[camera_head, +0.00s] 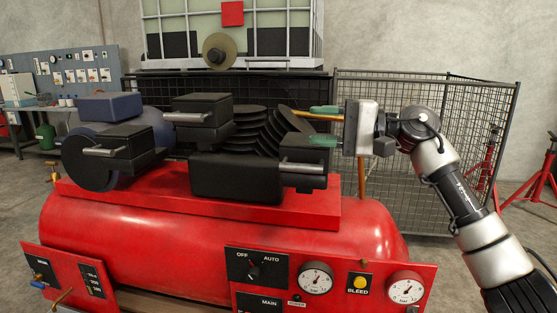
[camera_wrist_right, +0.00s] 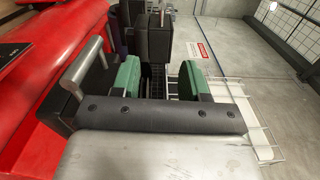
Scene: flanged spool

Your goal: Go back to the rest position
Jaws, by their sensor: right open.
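My right gripper (camera_head: 325,126) is at the right end of the red air compressor's black pump block (camera_head: 238,172). Its two green fingers are apart, one above the other, with nothing seen held between them. In the right wrist view the gripper (camera_wrist_right: 158,82) also shows both green finger pads spread, with dark parts visible in the gap. I cannot tell whether the fingers touch the block. An olive round flanged spool (camera_head: 219,50) with a dark hub is at the front of the white-framed tank behind, apart from the gripper. My left gripper is not in view.
The red compressor tank (camera_head: 220,225) fills the foreground, with a control panel (camera_head: 325,283) in front. A copper pipe (camera_head: 361,176) stands close to the right gripper. A wire mesh cage (camera_head: 440,170) stands behind my right arm. Red stands (camera_head: 487,160) are at the right.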

